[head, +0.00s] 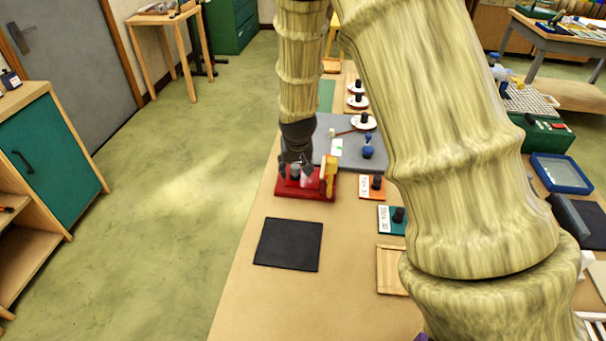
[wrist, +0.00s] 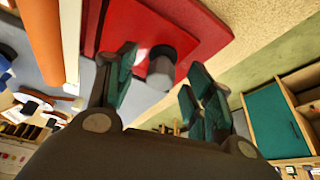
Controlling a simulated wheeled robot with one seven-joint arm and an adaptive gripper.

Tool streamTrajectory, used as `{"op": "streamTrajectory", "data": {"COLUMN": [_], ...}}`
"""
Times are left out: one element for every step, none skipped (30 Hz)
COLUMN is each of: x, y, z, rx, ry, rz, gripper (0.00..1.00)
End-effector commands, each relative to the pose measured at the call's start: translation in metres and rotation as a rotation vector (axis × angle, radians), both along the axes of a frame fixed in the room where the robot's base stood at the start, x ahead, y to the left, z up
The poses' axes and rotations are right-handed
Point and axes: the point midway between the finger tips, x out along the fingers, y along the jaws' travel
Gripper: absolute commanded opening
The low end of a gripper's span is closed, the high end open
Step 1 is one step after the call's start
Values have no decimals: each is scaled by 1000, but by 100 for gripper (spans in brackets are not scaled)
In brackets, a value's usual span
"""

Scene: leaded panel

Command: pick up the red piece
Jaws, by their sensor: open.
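The red piece (head: 287,189) lies flat near the left edge of the long table, and its red face (wrist: 185,28) fills the top of the wrist view. A dark grey knob (wrist: 161,66) stands up from it. My gripper (head: 296,172) is directly above the red piece, pointing down. In the wrist view the fingers of my gripper (wrist: 160,72) are apart, one on each side of the knob, with gaps showing. Whether the fingertips reach down around the knob is hard to tell. My gripper partly hides the knob in the head view.
A yellow upright part (head: 329,175) stands close at the right of the red piece. A black mat (head: 289,244) lies nearer. A grey slab (head: 352,150) lies behind.

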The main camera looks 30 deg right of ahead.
Motion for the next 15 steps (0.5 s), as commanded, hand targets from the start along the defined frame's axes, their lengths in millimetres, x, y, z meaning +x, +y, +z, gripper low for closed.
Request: {"op": "streamTrajectory", "data": {"x": [1,2,3,3,3,3,4,4,4,4,4,4,4,4,4], "y": [0,-1,-1,-1,-1,-1,-1,-1,-1,-1,-1,-1,-1,-1,-1], "z": [-2,-4,-6,-7,-8,-9,-9,-9,-9,-9,-9,-9,-9,-9,-9], "rx": [0,0,0,0,0,0,0,0,0,0,0,0,0,0,0], "ry": [0,0,0,0,-1,-1,-1,-1,-1,-1,-1,-1,-1,-1,-1], "rz": [0,0,0,0,0,0,0,0,0,0,0,0,0,0,0], "gripper": [53,53,53,53,53,53,53,53,53,53,53,53,53,49,42]}}
